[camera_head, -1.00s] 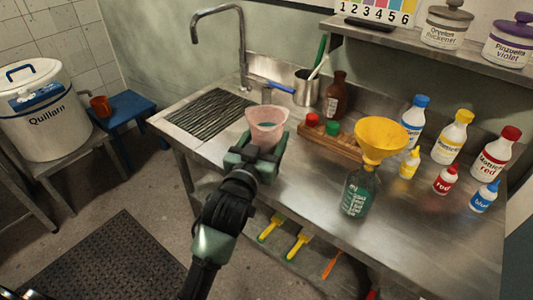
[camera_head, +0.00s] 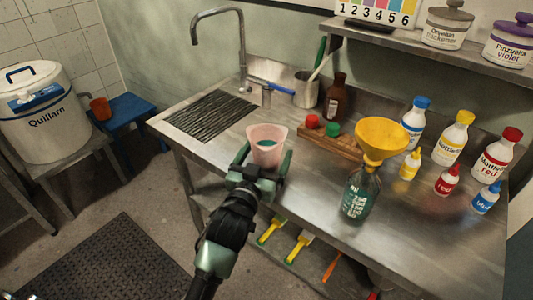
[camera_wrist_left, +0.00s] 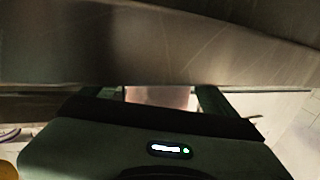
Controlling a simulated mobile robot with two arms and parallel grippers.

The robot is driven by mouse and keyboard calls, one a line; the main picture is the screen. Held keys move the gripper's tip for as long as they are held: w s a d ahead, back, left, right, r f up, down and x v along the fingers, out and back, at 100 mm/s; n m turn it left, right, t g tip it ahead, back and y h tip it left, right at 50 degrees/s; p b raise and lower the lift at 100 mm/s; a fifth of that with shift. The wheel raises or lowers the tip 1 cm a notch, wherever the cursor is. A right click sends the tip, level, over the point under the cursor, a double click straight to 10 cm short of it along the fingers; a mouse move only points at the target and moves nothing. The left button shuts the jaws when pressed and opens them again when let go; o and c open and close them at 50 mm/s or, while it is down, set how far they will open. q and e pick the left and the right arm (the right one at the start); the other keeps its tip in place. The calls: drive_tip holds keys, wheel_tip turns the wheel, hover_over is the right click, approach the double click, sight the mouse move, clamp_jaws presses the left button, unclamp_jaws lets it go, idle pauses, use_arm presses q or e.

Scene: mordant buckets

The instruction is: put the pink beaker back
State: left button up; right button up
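The pink beaker (camera_head: 267,133) is upright near the front edge of the steel counter, with some dark green liquid inside. My left gripper (camera_head: 267,160) reaches in from the front, with one finger on each side of the beaker. The fingers are spread wider than the beaker, and a gap shows at the left finger. In the left wrist view the beaker (camera_wrist_left: 160,97) shows as a pale pink patch between the two fingers (camera_wrist_left: 163,103). The beaker's base is partly hidden by the gripper. My right gripper is not in view.
A wooden rack (camera_head: 333,140) with red and green caps sits right of the beaker. A glass bottle (camera_head: 358,197) with a yellow funnel (camera_head: 382,137) stands further right, near several dye bottles. A sink grate (camera_head: 210,116) lies to the left. A metal cup (camera_head: 306,90) stands behind.

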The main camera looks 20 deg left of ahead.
use_arm(q)
drive_tip(key=shift+r, duration=0.1)
drive_tip(key=s+b, duration=0.1)
drive_tip(key=s, duration=1.1)
drive_tip(key=shift+a, duration=0.1)
